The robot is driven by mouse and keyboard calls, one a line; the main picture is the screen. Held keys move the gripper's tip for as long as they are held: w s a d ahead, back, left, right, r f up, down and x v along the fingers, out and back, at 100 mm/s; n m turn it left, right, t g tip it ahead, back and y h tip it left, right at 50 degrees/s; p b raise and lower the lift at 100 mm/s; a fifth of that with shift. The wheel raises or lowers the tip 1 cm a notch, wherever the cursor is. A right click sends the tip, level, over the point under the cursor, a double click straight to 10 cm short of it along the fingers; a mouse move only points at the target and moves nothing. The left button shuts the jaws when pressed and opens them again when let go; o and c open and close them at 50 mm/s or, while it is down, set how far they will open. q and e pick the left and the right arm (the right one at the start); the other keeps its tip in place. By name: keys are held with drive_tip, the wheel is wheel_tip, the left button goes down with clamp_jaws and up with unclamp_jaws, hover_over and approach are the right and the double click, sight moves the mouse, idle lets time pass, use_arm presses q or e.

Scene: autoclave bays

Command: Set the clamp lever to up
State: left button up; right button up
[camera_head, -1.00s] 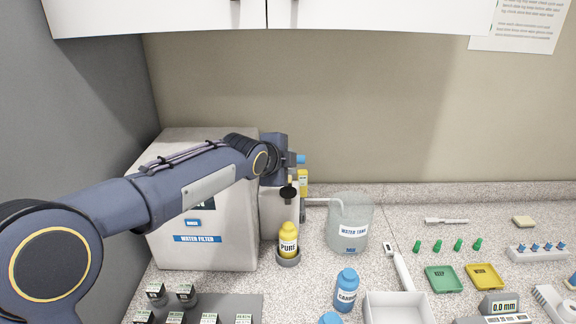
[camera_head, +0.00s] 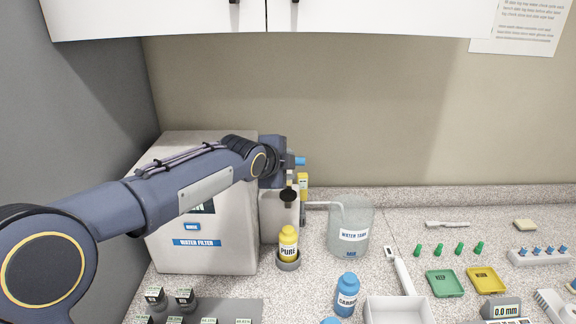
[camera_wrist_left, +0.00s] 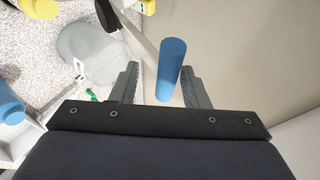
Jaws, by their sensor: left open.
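The clamp lever shows as a blue round grip (camera_head: 300,161) just right of my left wrist in the head view. In the left wrist view the blue grip (camera_wrist_left: 171,70) stands between my two fingers, slightly tilted, with a gap on each side. My left gripper (camera_wrist_left: 163,78) is open around it and holds nothing. In the head view my left gripper (camera_head: 289,163) is mostly hidden by its own wrist, in front of the white housing. The lever's pivot is hidden. My right gripper is not in view.
The water filter box (camera_head: 210,257) stands behind my left arm. A yellow PURE bottle (camera_head: 288,243) stands below the gripper, and a clear water tank (camera_head: 353,222) is to its right. Cabinets (camera_head: 380,15) hang above. The counter's right side holds small lab items.

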use_arm(q)
drive_tip(key=b+v, duration=0.2)
drive_tip(key=v, duration=0.5)
drive_tip(key=s+a+f+n+g+y, duration=0.1)
drive_tip(key=s+a+f+n, duration=0.3)
drive_tip(key=s+a+n, duration=0.3)
drive_tip(key=s+a+f+n+g+y, duration=0.15)
drive_tip(key=s+a+f+n, duration=0.25)
drive_tip(key=s+a, duration=0.5)
drive_tip(key=s+a+f+n+g, duration=0.1)
drive_tip(key=s+f+n, duration=0.4)
drive_tip(key=s, duration=0.4)
drive_tip(key=s+f+n+g+h, duration=0.1)
drive_tip(key=s+f+n, duration=0.5)
drive_tip(key=s, duration=0.4)
drive_tip(key=shift+a+f, duration=0.2)
drive_tip(key=shift+a, duration=0.2)
